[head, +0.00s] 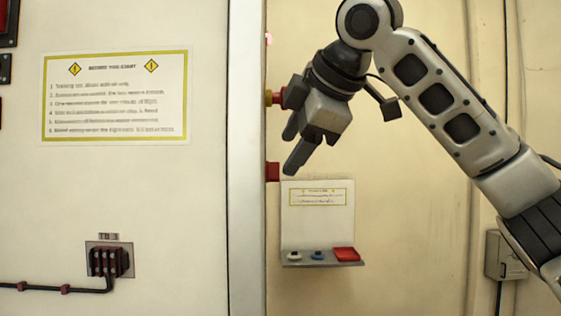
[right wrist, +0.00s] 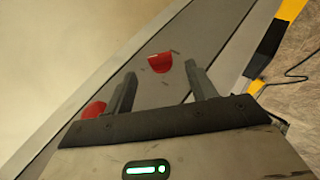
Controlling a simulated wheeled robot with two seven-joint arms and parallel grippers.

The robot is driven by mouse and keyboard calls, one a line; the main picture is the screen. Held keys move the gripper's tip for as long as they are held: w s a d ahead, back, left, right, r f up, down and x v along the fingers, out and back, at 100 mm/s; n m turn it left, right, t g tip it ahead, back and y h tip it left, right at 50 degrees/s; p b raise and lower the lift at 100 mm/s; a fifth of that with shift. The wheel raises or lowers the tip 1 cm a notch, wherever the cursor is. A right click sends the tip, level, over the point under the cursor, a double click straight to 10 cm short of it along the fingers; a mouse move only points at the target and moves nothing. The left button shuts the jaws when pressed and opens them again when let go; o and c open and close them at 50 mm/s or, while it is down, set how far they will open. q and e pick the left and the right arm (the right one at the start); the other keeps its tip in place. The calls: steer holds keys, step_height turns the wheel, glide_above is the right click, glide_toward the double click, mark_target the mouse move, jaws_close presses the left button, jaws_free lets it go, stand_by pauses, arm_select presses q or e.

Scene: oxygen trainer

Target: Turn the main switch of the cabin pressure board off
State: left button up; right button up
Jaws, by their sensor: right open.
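My right gripper (head: 294,144) is open and empty, pointing down and left beside the edge of the pale cabinet. A red block (head: 272,171) sits lower on the same edge, just below and left of the fingertips. In the right wrist view, one red part (right wrist: 160,63) shows beyond the gap between the open fingers (right wrist: 162,88), and another red part (right wrist: 94,109) lies to the left. I cannot tell which is the main switch. My left gripper is out of view.
A notice (head: 115,97) and a dark connector block (head: 109,261) with a cable are on the cabinet front. A grey box (head: 505,256) is on the right wall.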

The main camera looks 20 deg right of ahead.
mark_target(278, 170)
steer(key=shift+p+x, duration=0.3)
steer(key=shift+x, duration=2.35)
steer(key=c, duration=1)
